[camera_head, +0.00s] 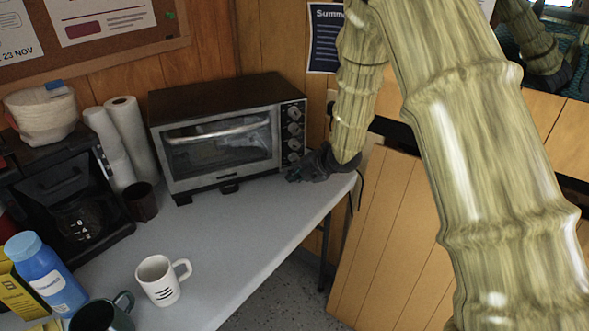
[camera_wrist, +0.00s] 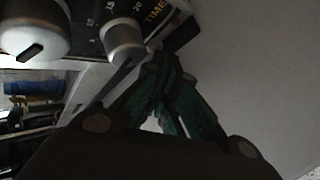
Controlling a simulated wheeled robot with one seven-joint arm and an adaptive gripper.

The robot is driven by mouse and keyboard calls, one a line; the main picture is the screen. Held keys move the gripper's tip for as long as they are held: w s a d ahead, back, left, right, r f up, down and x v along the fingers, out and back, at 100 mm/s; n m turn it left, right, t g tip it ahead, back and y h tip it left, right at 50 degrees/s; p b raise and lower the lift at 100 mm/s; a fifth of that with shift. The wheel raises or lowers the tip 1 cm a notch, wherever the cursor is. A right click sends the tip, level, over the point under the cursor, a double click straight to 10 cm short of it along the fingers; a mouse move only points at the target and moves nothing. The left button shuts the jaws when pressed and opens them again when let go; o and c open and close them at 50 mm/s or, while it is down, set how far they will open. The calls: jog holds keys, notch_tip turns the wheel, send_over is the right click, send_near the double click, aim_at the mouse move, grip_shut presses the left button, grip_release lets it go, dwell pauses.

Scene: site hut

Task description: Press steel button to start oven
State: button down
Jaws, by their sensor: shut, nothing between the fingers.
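The toaster oven (camera_head: 220,137) stands on the grey table with its door closed. Its right panel carries a column of steel knobs; the lowest round steel piece (camera_head: 293,157) looks like the button. In the wrist view, a short steel cylinder (camera_wrist: 122,40), apparently the button, sits beside a larger knob (camera_wrist: 32,30) and dial lettering. My gripper (camera_head: 291,177) is low at the oven's front right corner, just below the panel. In the wrist view, its dark fingers (camera_wrist: 163,75) are together and empty, close to the cylinder. I cannot tell whether they touch it.
The table (camera_head: 225,235) is clear in front of the oven. A white mug (camera_head: 158,281), a dark mug (camera_head: 103,315) and a blue bottle (camera_head: 45,275) stand near the front left. Paper rolls (camera_head: 127,135) and a coffee maker (camera_head: 65,195) stand left of the oven.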

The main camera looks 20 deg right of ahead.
jog(key=shift+w, duration=0.15)
jog(key=shift+s, duration=0.2)
dwell(0.4)
jog(key=shift+s+d, duration=0.1)
jog(key=shift+s, duration=0.55)
jog(key=shift+s+d+b, duration=0.2)
jog(key=shift+s+b, duration=0.15)
jog(key=shift+s, duration=0.9)
jog(key=shift+s+d+b, duration=0.2)
jog(key=shift+s+b, duration=0.15)
jog(key=shift+s, duration=0.85)
